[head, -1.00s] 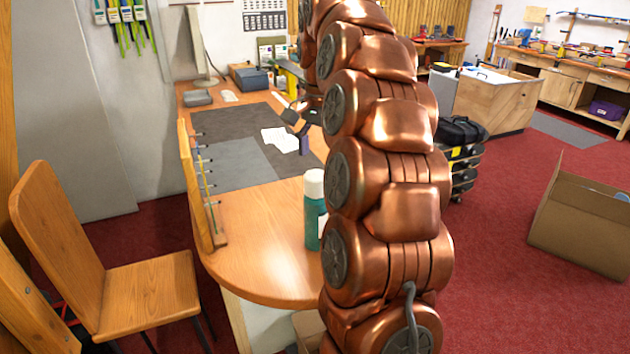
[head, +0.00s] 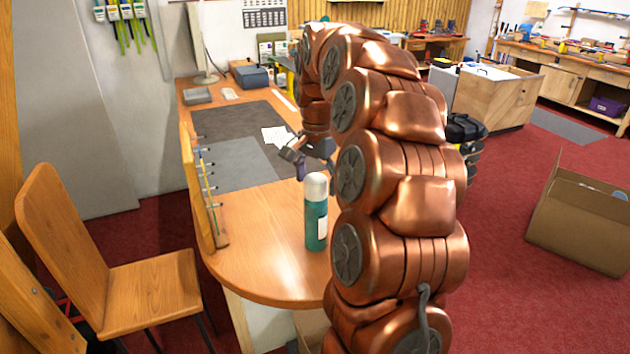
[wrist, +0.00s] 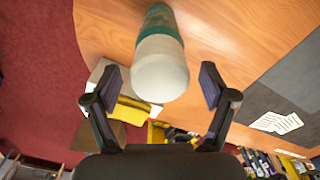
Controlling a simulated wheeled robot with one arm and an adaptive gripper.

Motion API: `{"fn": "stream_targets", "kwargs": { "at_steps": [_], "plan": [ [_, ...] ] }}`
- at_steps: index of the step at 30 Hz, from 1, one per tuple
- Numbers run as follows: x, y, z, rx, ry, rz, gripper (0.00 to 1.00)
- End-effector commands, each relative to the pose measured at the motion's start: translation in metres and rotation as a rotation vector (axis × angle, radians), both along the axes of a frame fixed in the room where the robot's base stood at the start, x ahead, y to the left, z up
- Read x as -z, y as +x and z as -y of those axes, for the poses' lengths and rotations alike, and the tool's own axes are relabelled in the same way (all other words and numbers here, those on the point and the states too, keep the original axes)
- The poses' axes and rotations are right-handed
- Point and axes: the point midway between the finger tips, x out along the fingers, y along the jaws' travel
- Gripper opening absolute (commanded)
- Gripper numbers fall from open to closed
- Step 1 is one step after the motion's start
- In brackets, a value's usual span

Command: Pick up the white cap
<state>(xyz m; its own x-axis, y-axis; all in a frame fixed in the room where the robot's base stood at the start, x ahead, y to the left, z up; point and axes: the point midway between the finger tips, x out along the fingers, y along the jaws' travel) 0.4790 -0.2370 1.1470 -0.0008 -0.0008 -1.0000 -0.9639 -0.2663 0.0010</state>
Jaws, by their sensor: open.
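The white cap (head: 316,184) sits on top of an upright teal bottle (head: 316,225) near the rounded front end of the wooden table. My gripper (head: 298,160) is just behind and slightly above the cap in the head view, partly hidden by my arm. In the wrist view the cap (wrist: 160,70) appears large, end-on, between the two spread fingers of my gripper (wrist: 160,84). The teal bottle body (wrist: 157,20) runs away behind it. The fingers are open and do not appear to touch the cap.
The wooden table (head: 265,265) has clear surface around the bottle. A wooden rack (head: 205,200) stands on its left edge. A grey mat (head: 238,165) and white papers (head: 277,137) lie farther back. A wooden chair (head: 150,290) is at the left, an open cardboard box (head: 575,225) at the right.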

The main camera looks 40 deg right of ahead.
Motion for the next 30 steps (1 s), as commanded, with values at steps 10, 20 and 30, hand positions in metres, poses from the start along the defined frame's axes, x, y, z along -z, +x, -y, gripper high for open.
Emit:
{"fn": "stream_targets", "kwargs": {
  "at_steps": [10, 20, 30],
  "plan": [
    [0.0075, 0.0001, -0.0002, -0.001, 0.001, 0.002, 0.84],
    [0.0074, 0.0, -0.0003, -0.001, 0.001, 0.001, 0.49],
    [0.0073, 0.0001, -0.0003, -0.001, 0.001, 0.001, 0.4]
  ]
}}
